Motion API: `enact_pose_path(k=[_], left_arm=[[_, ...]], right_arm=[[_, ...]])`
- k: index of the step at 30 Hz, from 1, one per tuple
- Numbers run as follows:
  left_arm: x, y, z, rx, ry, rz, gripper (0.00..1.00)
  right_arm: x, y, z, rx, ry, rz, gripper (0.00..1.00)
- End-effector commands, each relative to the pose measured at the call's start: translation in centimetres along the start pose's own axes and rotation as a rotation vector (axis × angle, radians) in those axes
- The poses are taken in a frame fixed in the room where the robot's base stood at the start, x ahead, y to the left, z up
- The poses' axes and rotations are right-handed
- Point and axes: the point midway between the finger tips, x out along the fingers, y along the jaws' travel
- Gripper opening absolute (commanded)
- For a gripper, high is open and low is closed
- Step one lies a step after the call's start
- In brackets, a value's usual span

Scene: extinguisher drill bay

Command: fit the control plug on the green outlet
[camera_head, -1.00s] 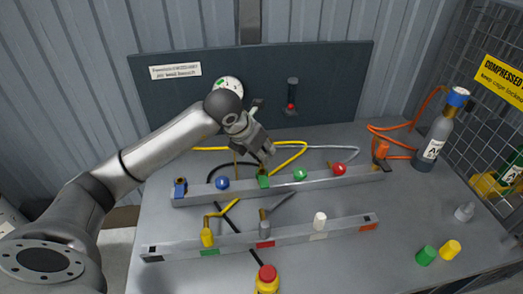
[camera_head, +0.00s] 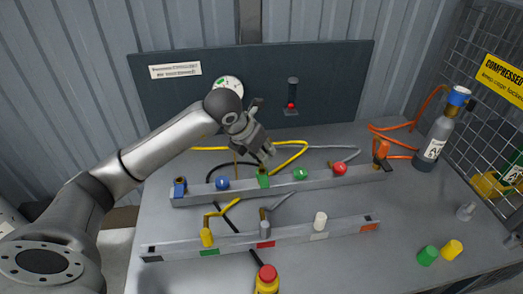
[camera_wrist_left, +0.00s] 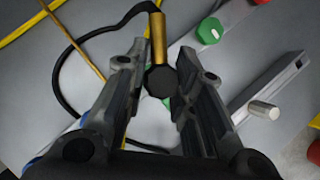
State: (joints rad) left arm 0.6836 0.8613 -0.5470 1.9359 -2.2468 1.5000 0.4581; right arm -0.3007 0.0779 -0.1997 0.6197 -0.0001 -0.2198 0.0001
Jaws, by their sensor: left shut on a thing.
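My left gripper (camera_head: 266,157) is over the back rail, just above the green outlet block (camera_head: 263,181). In the left wrist view its two fingers (camera_wrist_left: 155,95) are closed around a brass plug with a black end (camera_wrist_left: 158,45), which I take as the control plug. A black hose runs from the plug's far end to the left. The plug is mostly hidden behind the fingers in the head view. I cannot tell whether it touches the green outlet. My right gripper is not in view.
The back rail (camera_head: 330,178) carries blue (camera_head: 222,183), green (camera_head: 300,174) and red (camera_head: 339,169) knobs. The front rail (camera_head: 290,238) holds yellow (camera_head: 206,237), grey (camera_head: 264,228) and white (camera_head: 320,220) pieces. A grey bottle (camera_head: 435,135) stands at the right. Yellow hoses lie behind the back rail.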

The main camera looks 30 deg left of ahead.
Motion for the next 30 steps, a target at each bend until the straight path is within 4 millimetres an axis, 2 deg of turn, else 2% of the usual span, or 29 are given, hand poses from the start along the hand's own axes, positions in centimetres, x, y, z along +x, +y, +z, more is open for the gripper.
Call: enact_pose_path(k=[19,30], left_arm=[[1.8,0.1,-1.0,0.0,-0.001,0.0,0.0],[1.9,0.1,-1.1,0.0,-0.001,0.0,0.0]], right_arm=[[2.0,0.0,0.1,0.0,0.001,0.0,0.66],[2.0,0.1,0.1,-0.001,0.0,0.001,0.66]])
